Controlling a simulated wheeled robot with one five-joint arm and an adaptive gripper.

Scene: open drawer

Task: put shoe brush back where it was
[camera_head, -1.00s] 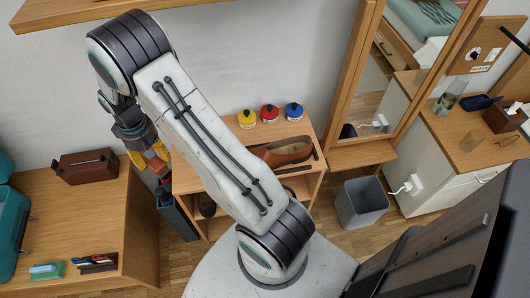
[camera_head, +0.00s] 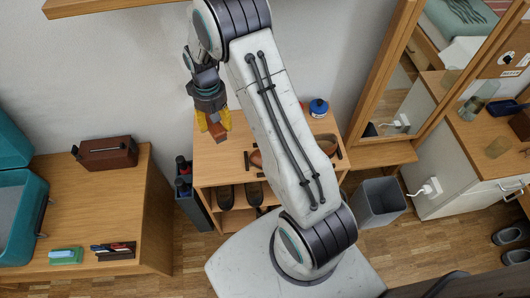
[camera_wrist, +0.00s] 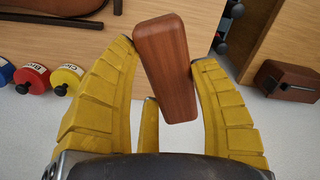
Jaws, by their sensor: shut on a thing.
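My gripper (camera_head: 212,124) is shut on the shoe brush (camera_head: 218,132), a reddish-brown wooden block. In the wrist view the brush (camera_wrist: 167,68) sits tilted between the yellow fingers of my gripper (camera_wrist: 165,85); no bristles show there. The brush hangs over the left part of the wooden shoe cabinet (camera_head: 215,157), seemingly above its top. A brown shoe (camera_head: 256,158) lies on the cabinet to the right, partly hidden by my arm.
A blue-lidded jar (camera_head: 319,107) stands at the cabinet's back; red (camera_wrist: 30,78) and yellow (camera_wrist: 67,77) jars show in the wrist view. A dark stick (camera_wrist: 50,19) lies near the shoe.

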